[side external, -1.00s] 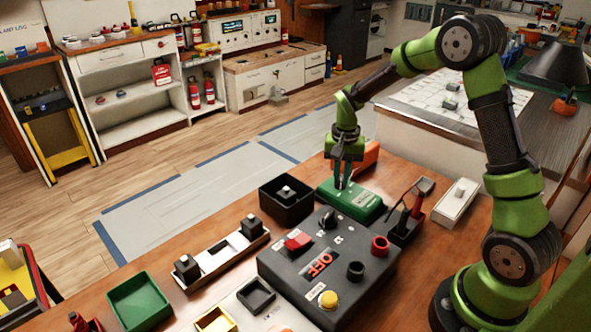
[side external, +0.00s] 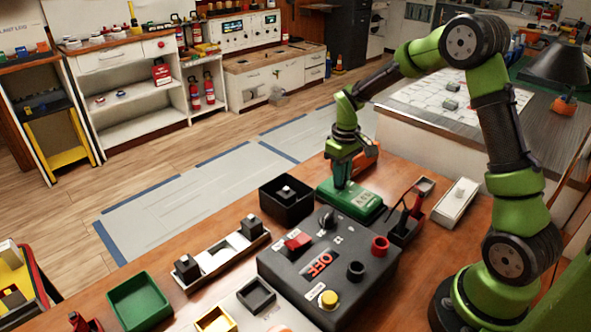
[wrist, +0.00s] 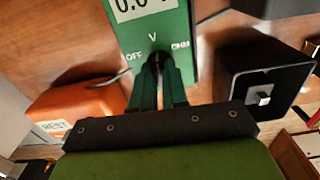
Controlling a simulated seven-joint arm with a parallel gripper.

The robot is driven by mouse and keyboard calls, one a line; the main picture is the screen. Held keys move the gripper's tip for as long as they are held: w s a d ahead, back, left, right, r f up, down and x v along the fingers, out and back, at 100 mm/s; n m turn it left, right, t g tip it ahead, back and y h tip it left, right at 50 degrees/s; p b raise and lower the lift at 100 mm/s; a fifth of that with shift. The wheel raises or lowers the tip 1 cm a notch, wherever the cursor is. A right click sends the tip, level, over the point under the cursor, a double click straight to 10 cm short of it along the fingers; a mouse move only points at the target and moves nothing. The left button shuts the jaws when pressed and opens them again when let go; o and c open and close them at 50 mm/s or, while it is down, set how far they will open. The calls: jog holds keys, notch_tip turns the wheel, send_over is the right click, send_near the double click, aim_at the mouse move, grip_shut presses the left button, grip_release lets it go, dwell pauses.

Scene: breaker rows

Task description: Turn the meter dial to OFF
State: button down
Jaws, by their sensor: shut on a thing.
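The green meter (side external: 362,202) lies on the wooden bench behind the dark grey panel. In the wrist view the meter (wrist: 183,40) shows a display (wrist: 138,8) reading about 0.0, with the labels OFF, V and OHM below it. My gripper (wrist: 156,62) is shut on the dark dial just below the V label. The fingers hide most of the dial, so I cannot tell exactly where it points. In the side view my gripper (side external: 341,186) reaches straight down onto the meter.
An orange block marked REST (wrist: 75,108) lies beside the meter. A black box (side external: 286,203) holding a grey piece stands to its left. A dark tray (side external: 404,229) with probes is to its right. The dark panel (side external: 335,262) with switches is in front.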

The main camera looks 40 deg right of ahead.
jog(key=n, duration=0.6)
jog(key=shift+n, duration=0.3)
jog(key=n, duration=0.5)
jog(key=shift+n, duration=0.4)
jog(key=c, duration=1.1)
grip_release()
jog(key=shift+c, duration=0.2)
jog(key=shift+r, duration=0.15)
notch_tip(320, 180, up, 17)
jog(key=shift+f, duration=0.2)
